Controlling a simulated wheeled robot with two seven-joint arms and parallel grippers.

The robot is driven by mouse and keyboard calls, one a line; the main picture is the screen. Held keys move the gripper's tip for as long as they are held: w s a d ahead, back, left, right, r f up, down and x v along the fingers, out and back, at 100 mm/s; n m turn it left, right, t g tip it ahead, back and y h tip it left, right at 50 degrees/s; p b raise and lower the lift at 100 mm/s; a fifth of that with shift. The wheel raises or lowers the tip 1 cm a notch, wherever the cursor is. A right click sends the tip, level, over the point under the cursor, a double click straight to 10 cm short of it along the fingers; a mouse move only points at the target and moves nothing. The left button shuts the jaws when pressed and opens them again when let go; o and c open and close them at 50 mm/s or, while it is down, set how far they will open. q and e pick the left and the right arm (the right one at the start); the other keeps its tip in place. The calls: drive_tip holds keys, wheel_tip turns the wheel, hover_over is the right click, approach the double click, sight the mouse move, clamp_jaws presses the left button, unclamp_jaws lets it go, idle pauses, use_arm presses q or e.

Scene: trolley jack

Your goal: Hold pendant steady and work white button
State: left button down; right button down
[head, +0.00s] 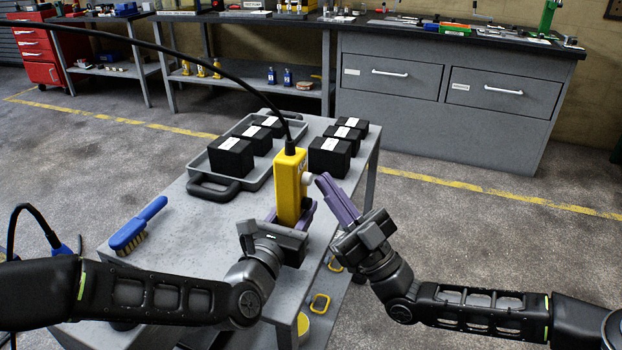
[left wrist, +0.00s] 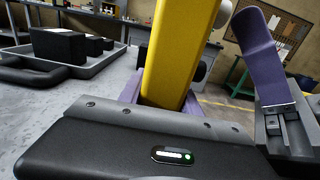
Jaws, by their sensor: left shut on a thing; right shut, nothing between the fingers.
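The yellow pendant (head: 290,188) stands upright above the grey table, with a black cable rising from its top. My left gripper (head: 291,218) is shut on its lower part; the left wrist view shows the yellow body (left wrist: 172,55) between the purple fingers. The white button (head: 308,179) sticks out of the pendant's right side. My right gripper (head: 322,181) is shut and empty, its purple fingertips close to the button. I cannot tell whether they touch. In the left wrist view, my right gripper's purple finger (left wrist: 258,45) is right of the pendant.
A grey tray (head: 262,180) with black boxes stands behind the pendant, and more black boxes (head: 329,157) sit to its right. A blue brush (head: 138,226) lies on the table (head: 185,255) at left. Open floor lies to the right.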

drive_tip(key=shift+w+a, duration=0.2)
drive_tip(key=shift+a, duration=0.3)
idle(2.2)
drive_tip(key=shift+d, duration=0.15)
idle(3.7)
drive_tip(key=shift+s+d, duration=0.4)
drive_tip(key=shift+d, duration=0.35)
drive_tip(key=shift+s+d, duration=0.3)
drive_tip(key=shift+d, duration=0.5)
drive_tip(key=shift+s+d, duration=0.35)
drive_tip(key=shift+d, duration=0.4)
drive_tip(key=shift+s+d, duration=0.3)
drive_tip(key=shift+d, duration=0.5)
